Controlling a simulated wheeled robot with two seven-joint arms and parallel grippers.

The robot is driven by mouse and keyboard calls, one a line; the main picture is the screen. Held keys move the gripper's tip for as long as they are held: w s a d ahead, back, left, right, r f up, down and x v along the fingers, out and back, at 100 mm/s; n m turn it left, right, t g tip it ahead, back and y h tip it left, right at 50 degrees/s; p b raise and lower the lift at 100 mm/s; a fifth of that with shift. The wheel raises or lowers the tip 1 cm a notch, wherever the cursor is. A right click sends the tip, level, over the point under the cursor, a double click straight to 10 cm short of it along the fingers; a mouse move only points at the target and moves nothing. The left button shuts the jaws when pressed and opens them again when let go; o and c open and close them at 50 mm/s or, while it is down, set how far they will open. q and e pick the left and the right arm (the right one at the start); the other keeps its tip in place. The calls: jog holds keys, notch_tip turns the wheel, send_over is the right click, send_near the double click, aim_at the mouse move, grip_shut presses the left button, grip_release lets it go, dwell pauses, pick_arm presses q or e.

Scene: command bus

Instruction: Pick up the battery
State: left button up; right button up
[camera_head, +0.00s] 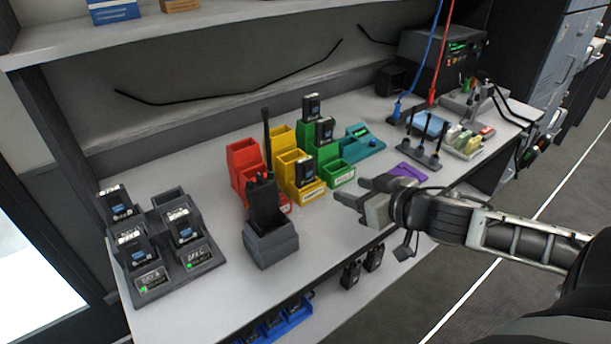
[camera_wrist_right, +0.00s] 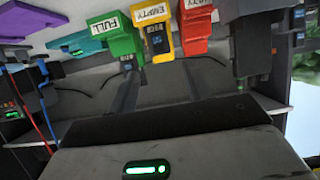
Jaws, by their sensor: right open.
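Several black batteries with blue-and-white labels are in view. Some stand in the dark charger (camera_head: 152,277) at the left, such as one battery (camera_head: 184,230) in its right half. Another battery (camera_head: 304,173) stands in the yellow bin (camera_head: 285,158), and two more stand in the green bins (camera_head: 343,176). The right wrist view shows the green FULL bin (camera_wrist_right: 115,42), the yellow EMPTY bin (camera_wrist_right: 158,40) and the red bin (camera_wrist_right: 195,35). My left gripper is out of view.
A radio (camera_head: 263,205) with a tall antenna stands in a dark holder in front of the red bins (camera_head: 243,160). A teal device (camera_head: 362,143), a purple pad (camera_head: 408,171) and an antenna stand (camera_head: 425,154) lie farther right. Blue trays (camera_head: 285,326) hang below the table's front edge.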

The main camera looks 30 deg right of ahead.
send_near(309, 173)
jog(key=x, duration=0.2)
jog(key=shift+x, duration=2.9)
jog(key=c, duration=0.6)
